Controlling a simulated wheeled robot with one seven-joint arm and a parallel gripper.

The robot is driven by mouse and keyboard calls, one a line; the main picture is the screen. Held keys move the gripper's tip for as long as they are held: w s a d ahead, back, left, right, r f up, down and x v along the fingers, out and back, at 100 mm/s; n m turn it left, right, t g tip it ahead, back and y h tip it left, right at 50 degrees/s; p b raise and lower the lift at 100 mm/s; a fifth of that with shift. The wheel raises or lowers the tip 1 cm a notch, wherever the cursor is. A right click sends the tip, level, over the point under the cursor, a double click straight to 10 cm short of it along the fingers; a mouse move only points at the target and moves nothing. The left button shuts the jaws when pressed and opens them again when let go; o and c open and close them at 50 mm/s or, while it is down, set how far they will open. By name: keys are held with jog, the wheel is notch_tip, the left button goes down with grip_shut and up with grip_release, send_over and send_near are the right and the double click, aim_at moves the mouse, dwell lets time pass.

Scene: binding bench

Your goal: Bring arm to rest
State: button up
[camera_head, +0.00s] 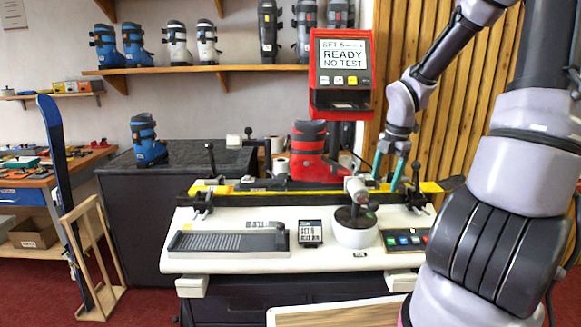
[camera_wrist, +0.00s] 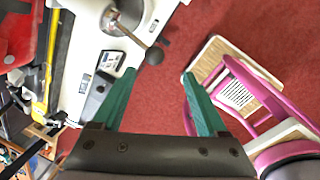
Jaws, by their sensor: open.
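My gripper (camera_head: 391,168) is at the end of my arm, raised over the right side of the white binding bench (camera_head: 230,262). Its two green fingers point down in the head view. In the wrist view my gripper (camera_wrist: 158,82) has its fingers spread wide with only red carpet between them, so it is open and empty. A round white knob unit with a dark ball handle (camera_head: 356,228) stands on the bench near the fingers. It also shows in the wrist view, with its dark ball (camera_wrist: 154,56) close to the left finger.
A yellow-edged ski (camera_head: 300,187) lies clamped along the bench. A red test machine (camera_head: 341,75) stands behind, its screen reading "READY NO TEST". A red boot (camera_head: 307,152) and a blue boot (camera_head: 148,140) stand behind the bench.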

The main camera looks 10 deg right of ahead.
jog(key=s+a+r+m+t, duration=0.2)
jog(key=s+a+r+m, duration=0.2)
jog(key=s+r+m, duration=0.5)
jog(key=s+a+r+m+t+y, duration=0.1)
jog(key=s+a+r+m+t, duration=0.2)
jog(key=r+m, duration=1)
jog(key=s+a+m, duration=0.2)
jog(key=s+m, duration=0.3)
jog(key=shift+s+a+r, duration=0.15)
jog(key=shift+s+r, duration=0.1)
jog(key=shift+s, duration=0.15)
